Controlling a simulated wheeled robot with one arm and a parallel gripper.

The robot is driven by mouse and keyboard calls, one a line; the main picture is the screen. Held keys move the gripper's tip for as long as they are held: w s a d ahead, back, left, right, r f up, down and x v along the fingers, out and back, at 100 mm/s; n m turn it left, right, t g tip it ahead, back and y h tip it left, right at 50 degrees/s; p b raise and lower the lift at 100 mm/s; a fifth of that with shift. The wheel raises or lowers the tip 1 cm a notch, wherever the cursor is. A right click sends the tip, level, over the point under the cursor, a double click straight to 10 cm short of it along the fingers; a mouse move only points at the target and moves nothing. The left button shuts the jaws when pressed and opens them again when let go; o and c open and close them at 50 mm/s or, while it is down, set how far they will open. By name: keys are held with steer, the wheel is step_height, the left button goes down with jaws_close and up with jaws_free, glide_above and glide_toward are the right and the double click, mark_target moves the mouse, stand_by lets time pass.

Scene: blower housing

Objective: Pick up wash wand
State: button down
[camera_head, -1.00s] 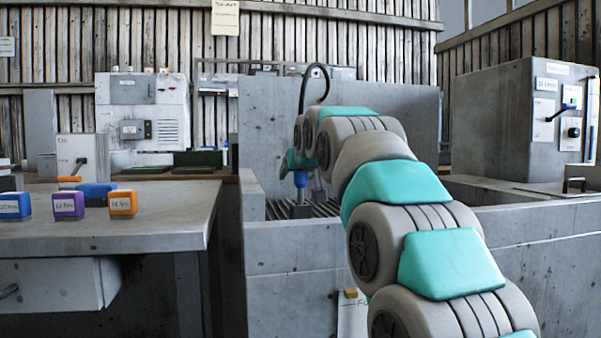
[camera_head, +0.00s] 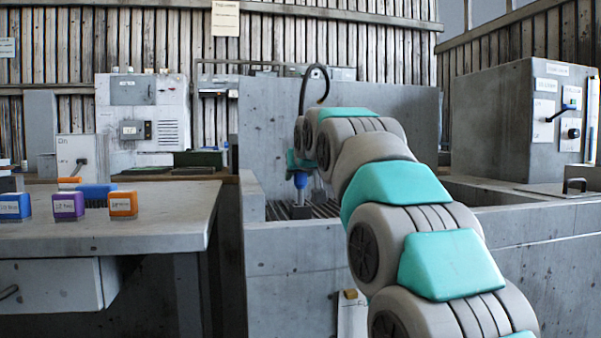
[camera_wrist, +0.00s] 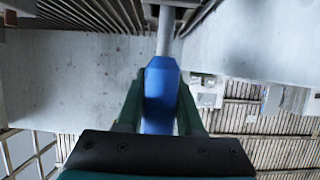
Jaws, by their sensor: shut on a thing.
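The wash wand has a blue grip (camera_wrist: 161,92) and a grey metal tube (camera_wrist: 166,32), seen in the wrist view. My gripper (camera_wrist: 161,100) is shut on the blue grip, with one green finger on each side of it. In the head view, the blue part of the wand (camera_head: 300,180) shows below my gripper (camera_head: 300,163), over the slatted grate of the concrete basin. The wand's lower end meets a grey block-like part on the grate; I cannot tell whether they touch. My arm hides part of the basin.
The concrete basin (camera_head: 290,262) has a raised back wall (camera_head: 400,100). A black curved hose (camera_head: 304,88) rises behind my arm. A workbench (camera_head: 150,232) at left holds blue, purple and orange labelled blocks. A concrete cabinet (camera_head: 490,120) with switches stands at right.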

steer(key=shift+r, duration=0.2)
stand_by(0.3)
step_height(320, 180, up, 10)
steer(key=p, duration=0.5)
steer(key=shift+f, duration=0.2)
stand_by(0.5)
steer(key=shift+r+p, duration=0.1)
steer(key=shift+p, duration=0.2)
